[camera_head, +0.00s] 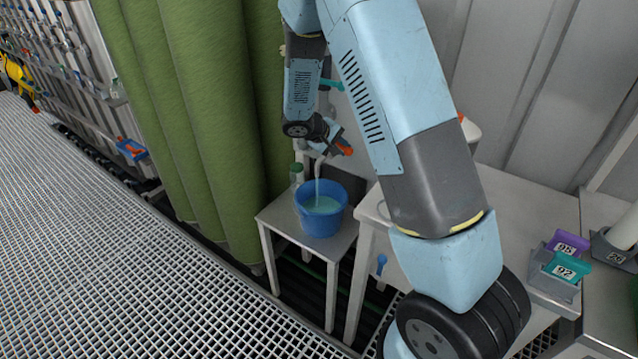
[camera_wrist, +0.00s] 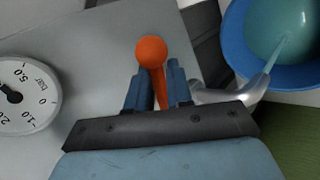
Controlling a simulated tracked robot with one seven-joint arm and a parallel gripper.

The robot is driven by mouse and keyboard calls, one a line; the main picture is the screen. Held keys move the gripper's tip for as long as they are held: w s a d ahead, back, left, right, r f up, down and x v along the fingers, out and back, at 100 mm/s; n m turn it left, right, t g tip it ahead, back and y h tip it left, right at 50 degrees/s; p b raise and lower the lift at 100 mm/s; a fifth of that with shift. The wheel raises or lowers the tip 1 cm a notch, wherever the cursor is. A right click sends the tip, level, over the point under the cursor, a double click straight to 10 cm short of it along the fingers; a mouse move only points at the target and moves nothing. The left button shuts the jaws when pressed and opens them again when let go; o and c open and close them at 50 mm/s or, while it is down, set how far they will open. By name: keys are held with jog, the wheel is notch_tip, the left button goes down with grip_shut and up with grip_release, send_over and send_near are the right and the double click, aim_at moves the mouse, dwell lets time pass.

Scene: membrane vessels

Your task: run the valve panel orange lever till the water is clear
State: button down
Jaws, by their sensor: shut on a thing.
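The orange lever (camera_wrist: 151,52) stands between my gripper's fingers in the wrist view, and my gripper (camera_wrist: 154,84) is shut on it. In the head view the orange lever (camera_head: 344,149) shows at the end of my gripper (camera_head: 333,138). A metal spout (camera_wrist: 235,94) beside it pours a pale stream. The stream falls into a blue bucket (camera_head: 311,228), which holds blue-green, cloudy-looking water (camera_head: 322,205). The bucket also shows at the top right of the wrist view (camera_wrist: 231,38). My arm hides much of the valve panel (camera_wrist: 95,45).
The bucket stands on a small metal table (camera_head: 275,213) with a pale bottle (camera_head: 296,175) behind it. A round pressure gauge (camera_wrist: 27,97) is beside the lever. Numbered purple (camera_head: 568,243) and teal (camera_head: 566,266) holders sit at the right.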

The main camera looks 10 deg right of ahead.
jog(key=shift+w+d+n+t+y, duration=0.2)
jog(key=shift+d+n+t+y, duration=0.25)
jog(key=shift+n, duration=0.3)
jog(key=shift+w+d+n+t+y, duration=0.2)
jog(key=shift+n+t+y, duration=0.1)
jog(key=shift+n+t, duration=0.4)
jog(key=shift+w+d+n+t+y, duration=0.15)
jog(key=shift+d+n+t+y, duration=0.2)
jog(key=shift+n, duration=0.5)
jog(key=c, duration=1.1)
grip_release()
jog(key=shift+o, duration=0.2)
jog(key=shift+a, duration=0.1)
jog(key=v, duration=1.3)
jog(key=shift+s+r, duration=0.2)
jog(key=shift+r, duration=0.05)
